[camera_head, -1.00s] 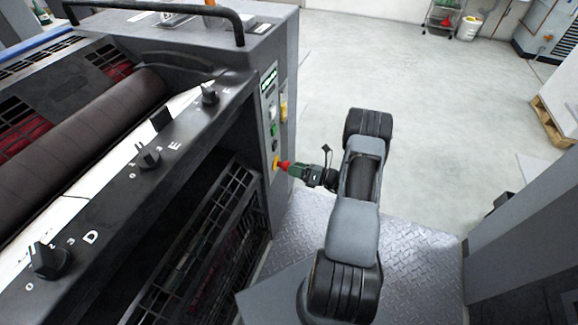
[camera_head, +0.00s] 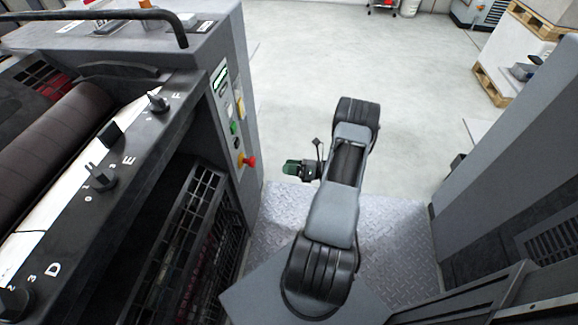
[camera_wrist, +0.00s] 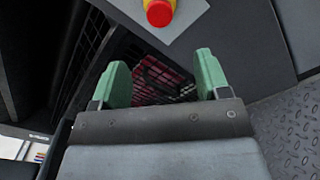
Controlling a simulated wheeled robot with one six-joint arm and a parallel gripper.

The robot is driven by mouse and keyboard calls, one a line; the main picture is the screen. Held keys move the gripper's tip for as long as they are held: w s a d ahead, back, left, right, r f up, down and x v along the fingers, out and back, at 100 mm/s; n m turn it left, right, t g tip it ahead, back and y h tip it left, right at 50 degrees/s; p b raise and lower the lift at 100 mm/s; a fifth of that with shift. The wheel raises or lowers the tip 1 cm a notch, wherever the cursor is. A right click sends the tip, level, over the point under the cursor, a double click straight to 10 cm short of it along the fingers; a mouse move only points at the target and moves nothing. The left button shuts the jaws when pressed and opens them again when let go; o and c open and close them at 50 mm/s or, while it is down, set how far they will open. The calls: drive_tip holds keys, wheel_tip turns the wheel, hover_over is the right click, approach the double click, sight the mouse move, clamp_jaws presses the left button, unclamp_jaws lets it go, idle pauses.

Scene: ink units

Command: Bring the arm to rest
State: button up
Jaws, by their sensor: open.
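My gripper (camera_head: 292,167) is at the end of my arm, over the metal tread plate, to the right of the press side. In the wrist view my gripper (camera_wrist: 160,80) has its two green fingers wide apart with nothing between them. The red emergency button (camera_head: 249,161) on a yellow base is on the press's control panel (camera_head: 229,115), left of my gripper and apart from it. In the wrist view the red button (camera_wrist: 159,13) shows at the top edge, beyond the fingertips.
The grey press (camera_head: 205,60) with black knobs fills the left. A grey unit (camera_head: 510,170) stands at the right. The tread plate (camera_head: 395,225) lies between them. Open pale floor (camera_head: 320,50) lies behind. A pallet (camera_head: 490,85) stands at the far right.

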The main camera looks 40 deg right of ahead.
idle(0.3)
drive_tip(key=s+a+f+n+g+y, duration=0.1)
drive_tip(key=s+a+f+n+g, duration=0.1)
drive_tip(key=s+a+n+g, duration=0.3)
drive_tip(key=s+a+r+n+g+h+p, duration=0.2)
drive_tip(key=r+n+g+p, duration=0.15)
drive_tip(key=r+n, duration=0.25)
drive_tip(key=s+a+r+n+g+h+p, duration=0.1)
drive_tip(key=a+r+n+g+p, duration=0.1)
drive_tip(key=r+n+g, duration=0.4)
drive_tip(key=s+a+r+n+t+h+p, duration=0.1)
drive_tip(key=a+r+n+h+p, duration=0.2)
drive_tip(key=r, duration=0.9)
drive_tip(key=s+a+r+n+t+h+p, duration=0.1)
drive_tip(key=a+r+n+t+h+p, duration=0.1)
drive_tip(key=a+r+n+p, duration=0.3)
drive_tip(key=s+a+r+n+t+h+p, duration=0.1)
drive_tip(key=a+r+n+h+p, duration=0.2)
drive_tip(key=r, duration=1.7)
drive_tip(key=n+h+p, duration=0.2)
drive_tip(key=n+p, duration=0.3)
drive_tip(key=n, duration=0.2)
drive_tip(key=shift+a+t, duration=0.35)
drive_tip(key=shift+a, duration=0.05)
